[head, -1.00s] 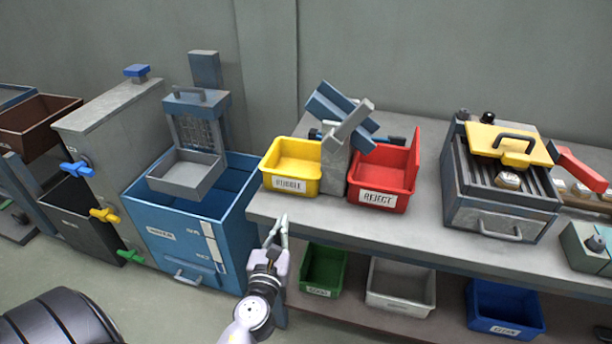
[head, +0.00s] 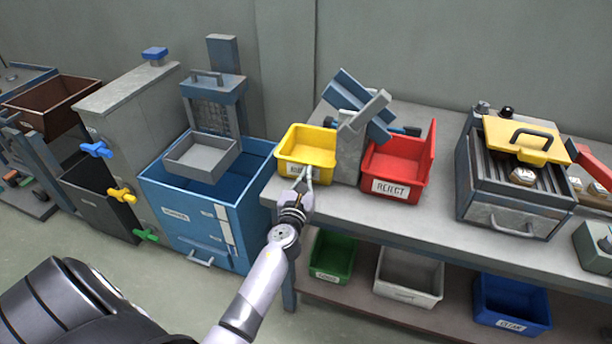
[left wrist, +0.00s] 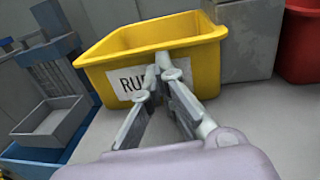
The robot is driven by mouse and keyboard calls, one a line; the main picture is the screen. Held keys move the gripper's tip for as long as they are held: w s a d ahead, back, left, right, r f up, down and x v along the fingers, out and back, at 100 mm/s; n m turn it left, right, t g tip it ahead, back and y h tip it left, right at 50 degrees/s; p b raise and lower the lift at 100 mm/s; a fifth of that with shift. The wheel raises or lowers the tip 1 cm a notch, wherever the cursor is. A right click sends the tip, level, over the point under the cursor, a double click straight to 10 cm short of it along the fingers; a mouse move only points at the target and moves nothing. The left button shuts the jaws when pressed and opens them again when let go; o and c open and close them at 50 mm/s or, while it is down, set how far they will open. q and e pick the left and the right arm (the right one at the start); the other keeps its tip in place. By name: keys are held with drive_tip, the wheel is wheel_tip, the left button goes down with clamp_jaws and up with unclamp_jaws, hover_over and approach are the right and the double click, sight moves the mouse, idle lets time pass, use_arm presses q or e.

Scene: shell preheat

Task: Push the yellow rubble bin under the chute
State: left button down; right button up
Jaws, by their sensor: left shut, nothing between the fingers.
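The yellow rubble bin (head: 308,148) stands on the bench top at its left end, just left of the grey chute post (head: 349,152). The blue chute (head: 352,98) tilts above and to the right of the bin. In the left wrist view, the bin (left wrist: 205,62) is upright and looks empty, with its label partly covered by my fingers. My left gripper (head: 304,180) is shut and empty, its fingertips at the bin's front face; it also shows in the left wrist view (left wrist: 160,66). I cannot tell whether the tips touch the bin. My right gripper is not in view.
The red reject bin (head: 396,167) stands right of the post. A blue hopper box (head: 190,222) with a grey tray (head: 203,158) is left of the bench. A grill with a yellow lid (head: 525,138) is farther right. Open bench top (head: 430,212) lies between.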

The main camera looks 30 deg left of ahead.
use_arm(q)
drive_tip(key=shift+w, duration=0.1)
drive_tip(key=shift+x, duration=1.45)
